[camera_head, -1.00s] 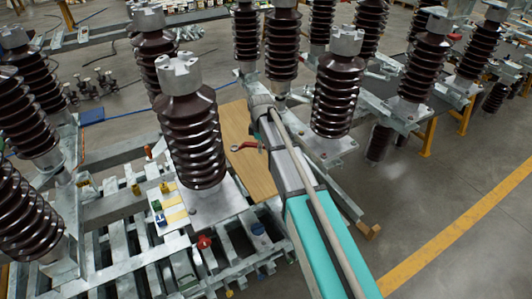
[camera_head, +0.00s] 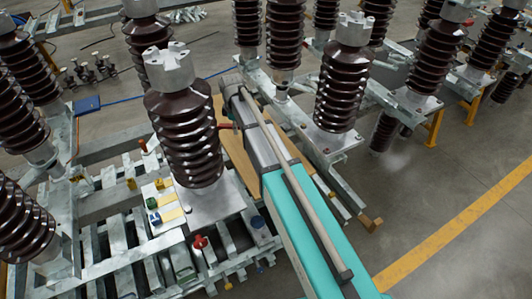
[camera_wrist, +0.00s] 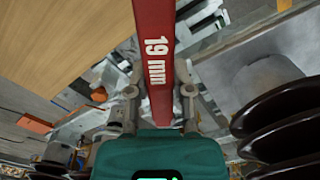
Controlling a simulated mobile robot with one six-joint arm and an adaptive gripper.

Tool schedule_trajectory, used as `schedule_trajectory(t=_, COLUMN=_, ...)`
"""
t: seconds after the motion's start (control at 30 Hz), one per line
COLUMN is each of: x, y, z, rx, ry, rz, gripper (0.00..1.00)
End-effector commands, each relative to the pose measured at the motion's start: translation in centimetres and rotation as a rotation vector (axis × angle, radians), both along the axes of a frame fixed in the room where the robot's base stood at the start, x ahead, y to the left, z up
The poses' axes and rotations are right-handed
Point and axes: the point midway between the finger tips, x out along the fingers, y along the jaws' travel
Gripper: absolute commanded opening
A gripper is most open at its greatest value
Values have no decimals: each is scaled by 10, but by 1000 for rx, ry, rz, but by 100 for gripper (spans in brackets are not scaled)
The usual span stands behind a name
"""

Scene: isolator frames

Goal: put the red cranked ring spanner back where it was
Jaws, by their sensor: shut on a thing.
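The red spanner shows in the wrist view as a red bar (camera_wrist: 154,45) marked "19 mm", running away from my gripper (camera_wrist: 159,102). The two fingers are shut on it, one on each side. Its far end is outside that view. In the head view only a small red piece of the spanner (camera_head: 228,126) shows, between the brown ribbed insulator and my arm; the rest and my gripper's fingertips are hidden there. The spanner is above or beside the wooden board (camera_head: 236,153); I cannot tell its height.
A brown ribbed insulator (camera_head: 186,130) stands close left of my arm; another (camera_head: 341,90) stands to the right. Small coloured parts lie on a white sheet (camera_head: 150,189) on the slatted metal frame (camera_head: 105,268). A red-topped item (camera_head: 200,243) stands at the front. Open floor (camera_head: 440,190) lies right.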

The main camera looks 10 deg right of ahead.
Motion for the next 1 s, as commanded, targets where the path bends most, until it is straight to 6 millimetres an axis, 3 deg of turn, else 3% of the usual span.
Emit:
schedule_trajectory(t=0.23, x=-2, y=0, z=-2, rx=0, ry=0, rz=0, gripper=0)
schedule_trajectory(t=0.37, x=-11, y=-11, z=-10, rx=0, ry=0, rz=-17, gripper=0)
schedule_trajectory(t=0.8, x=-76, y=-104, z=-61, rx=0, ry=0, rz=-176, gripper=0)
schedule_trajectory(t=1.0, x=-92, y=-124, z=-70, rx=0, ry=0, rz=-217, gripper=0)
